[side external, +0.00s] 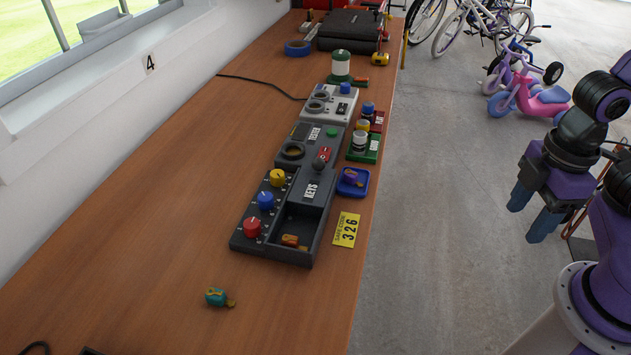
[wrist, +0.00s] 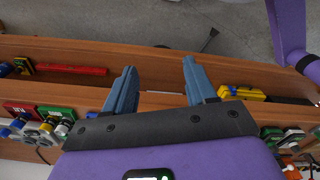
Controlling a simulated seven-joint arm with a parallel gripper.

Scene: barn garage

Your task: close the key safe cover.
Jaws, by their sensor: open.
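The key safe (side external: 247,241) is a dark grey box on the bench in the side external view, with yellow, blue and red dials along its left. Its compartment is uncovered and holds an orange-yellow key-like item (side external: 292,241). A grey panel marked KEYS (side external: 312,190), which looks like the cover, lies behind the opening, near a small red-topped knob (side external: 322,158). My gripper (side external: 530,213) is open and empty, off to the right of the bench over the floor, far from the safe. Its two blue fingers stand apart in the wrist view (wrist: 158,66).
A teal key-like item (side external: 216,297) lies in front of the safe. A blue tray (side external: 352,190) and a yellow 326 card (side external: 345,230) are to its right. The tester box (side external: 300,135) and several bottles stand behind. The bench's left side (side external: 160,200) is clear.

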